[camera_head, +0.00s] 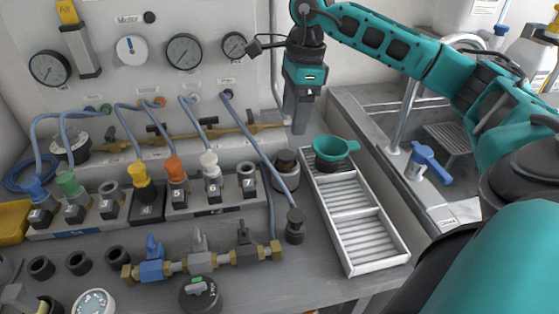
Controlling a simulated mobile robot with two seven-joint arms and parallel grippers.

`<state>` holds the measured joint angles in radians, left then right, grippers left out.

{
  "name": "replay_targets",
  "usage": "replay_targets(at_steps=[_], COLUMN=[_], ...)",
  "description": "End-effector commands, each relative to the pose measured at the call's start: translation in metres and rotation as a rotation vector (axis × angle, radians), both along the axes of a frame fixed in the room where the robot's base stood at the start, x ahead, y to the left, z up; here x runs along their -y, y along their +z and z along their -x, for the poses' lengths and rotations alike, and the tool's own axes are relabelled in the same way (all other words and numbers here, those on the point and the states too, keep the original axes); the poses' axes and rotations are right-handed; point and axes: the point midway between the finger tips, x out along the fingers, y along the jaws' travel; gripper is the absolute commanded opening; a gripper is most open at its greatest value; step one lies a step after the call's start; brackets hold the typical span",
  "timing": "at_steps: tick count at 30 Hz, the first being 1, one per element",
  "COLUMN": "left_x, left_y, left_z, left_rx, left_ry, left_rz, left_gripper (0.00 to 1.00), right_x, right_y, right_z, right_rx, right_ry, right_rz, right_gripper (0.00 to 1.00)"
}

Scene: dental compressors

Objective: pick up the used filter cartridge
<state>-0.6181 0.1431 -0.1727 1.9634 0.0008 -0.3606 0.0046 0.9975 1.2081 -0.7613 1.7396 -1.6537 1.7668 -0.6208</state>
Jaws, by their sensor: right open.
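My right gripper (299,126) hangs fingers-down at the upper middle, above the back of the bench; its fingers are open, and nothing shows between them. I cannot tell for certain which object is the used filter cartridge. A dark round piece (331,166) sits in the far compartment of the white tray (348,262), under or against a teal cup (335,147) that partly hides it. A dark grey cylinder (286,163) stands just left of the tray, below the gripper and apart from it. My left gripper is not in view.
Numbered ports with coloured plugs (174,170) and blue hoses line the bench at left. A brass valve manifold (203,262) lies in front, and a hosed black fitting (295,226) stands near the tray. A sink with a faucet (404,115) is at right. The tray's nearer compartments look empty.

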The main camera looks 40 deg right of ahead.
Motion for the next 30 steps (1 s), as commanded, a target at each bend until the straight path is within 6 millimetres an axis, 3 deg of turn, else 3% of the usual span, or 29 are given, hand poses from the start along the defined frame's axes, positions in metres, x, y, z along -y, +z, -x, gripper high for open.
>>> replay_targets(at_steps=[3, 13, 21, 30], left_x=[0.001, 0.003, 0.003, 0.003], left_y=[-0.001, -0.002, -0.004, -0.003], left_z=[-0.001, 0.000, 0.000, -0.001], left_rx=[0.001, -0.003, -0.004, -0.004], left_ry=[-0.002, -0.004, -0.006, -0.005], left_rz=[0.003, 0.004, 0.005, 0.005], left_gripper=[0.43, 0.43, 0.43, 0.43], right_x=[-0.003, -0.006, -0.011, -0.011], right_y=[-0.025, -0.055, -0.092, -0.097], right_z=[-0.001, -0.004, -0.007, -0.008], right_rx=[-0.003, -0.001, -0.001, 0.001], right_ry=[0.001, 0.000, 0.001, 0.001], right_rz=[-0.001, -0.002, -0.004, -0.004], right_gripper=[0.69, 0.69, 0.69, 0.69])
